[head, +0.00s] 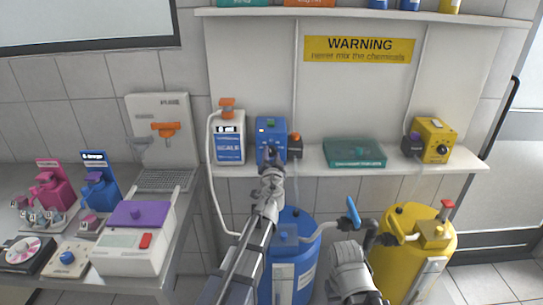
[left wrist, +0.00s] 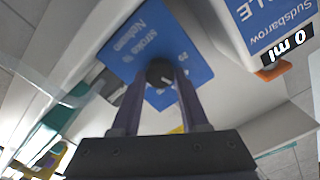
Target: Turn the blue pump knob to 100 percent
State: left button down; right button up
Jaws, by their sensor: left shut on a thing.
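The blue pump (head: 271,126) stands on the wall shelf, between the white scale box and the teal case. In the left wrist view its blue face (left wrist: 148,38) shows printed text, upside down. A small round dark knob (left wrist: 160,72) sits on that face. My left gripper (head: 269,157) reaches up to the pump front. In the left wrist view its two purple-grey fingers (left wrist: 160,86) are closed on the sides of the knob. A pale pointer mark shows on the knob, but its setting cannot be read. My right arm is low at the centre right; its fingers are unclear.
A scale box (head: 229,137) stands just left of the pump, and a teal case (head: 354,153) lies to the right. A yellow pump (head: 432,141) is farther right. Below stand a blue barrel (head: 307,275) and a yellow barrel (head: 437,247). A bench with instruments is at left.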

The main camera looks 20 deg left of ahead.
pick_arm(q)
jog(key=m, duration=0.4)
jog(key=shift+m, duration=0.4)
jog(key=m, duration=1)
jog(key=shift+f+m, duration=0.1)
jog(key=shift+m, duration=2.5)
jog(key=shift+c, duration=2.1)
grip_release()
